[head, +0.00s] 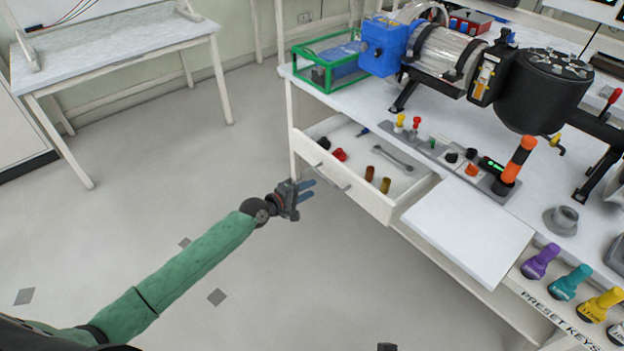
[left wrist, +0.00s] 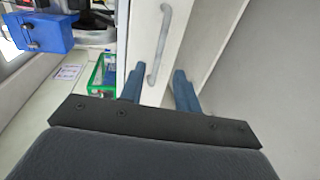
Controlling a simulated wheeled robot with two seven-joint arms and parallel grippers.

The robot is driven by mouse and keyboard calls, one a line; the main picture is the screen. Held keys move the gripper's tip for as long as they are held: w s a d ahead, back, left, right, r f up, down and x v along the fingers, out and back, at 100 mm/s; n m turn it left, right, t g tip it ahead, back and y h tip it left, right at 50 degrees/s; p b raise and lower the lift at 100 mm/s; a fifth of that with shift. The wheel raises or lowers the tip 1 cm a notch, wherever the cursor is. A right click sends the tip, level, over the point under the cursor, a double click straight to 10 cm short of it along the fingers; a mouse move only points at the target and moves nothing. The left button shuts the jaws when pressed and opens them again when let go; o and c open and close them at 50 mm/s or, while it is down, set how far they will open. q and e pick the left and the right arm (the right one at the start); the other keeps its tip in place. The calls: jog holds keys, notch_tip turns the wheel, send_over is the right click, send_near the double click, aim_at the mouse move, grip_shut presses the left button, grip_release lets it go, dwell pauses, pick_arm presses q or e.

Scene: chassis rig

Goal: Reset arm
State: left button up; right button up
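My left arm, in a green sleeve, reaches in from the lower left in the head view. My left gripper (head: 306,190) is in the air just left of the open drawer (head: 378,210) of the white workbench. Its two blue fingers are apart with nothing between them, as the left wrist view also shows (left wrist: 158,90). The drawer's grey handle (left wrist: 160,45) lies beyond the fingertips in that view, and the fingers do not hold it. A small dark piece at the bottom edge of the head view may be part of my right gripper, but I cannot be sure.
On the bench stand a blue box (head: 384,45), a green-framed bin (head: 328,62) and a black cylindrical machine (head: 545,90). Coloured preset keys (head: 570,282) stand at the right. The floor left of the bench is clear.

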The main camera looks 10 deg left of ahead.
pick_arm(q)
jog(key=s+f+m+g+y, duration=0.2)
jog(key=s+f+m+g, duration=0.2)
jog(key=m, duration=0.5)
jog(key=s+d+r+m+g+y+p, duration=0.1)
jog(key=s+r+m+g+y+p, duration=0.2)
jog(key=s, duration=1)
jog(key=s+d+r+m+g+y, duration=0.1)
jog(key=s+r+m+y, duration=0.25)
jog(key=s, duration=0.85)
jog(key=s+d+f+n+g+h+p, duration=0.1)
jog(key=s+d+f+n+g, duration=0.1)
jog(key=s, duration=1.2)
jog(key=shift+s+d+f+p, duration=0.2)
jog(key=shift+d+f+p, duration=0.15)
jog(key=shift+d+f, duration=0.3)
pick_arm(e)
jog(key=s+d+r+g+h, duration=0.1)
jog(key=s+d+r+h, duration=0.1)
jog(key=d+r, duration=0.4)
jog(key=shift+s+d+r+g, duration=0.15)
jog(key=shift+r+g, duration=0.15)
jog(key=shift+r, duration=0.15)
pick_arm(q)
jog(key=shift+f, duration=0.1)
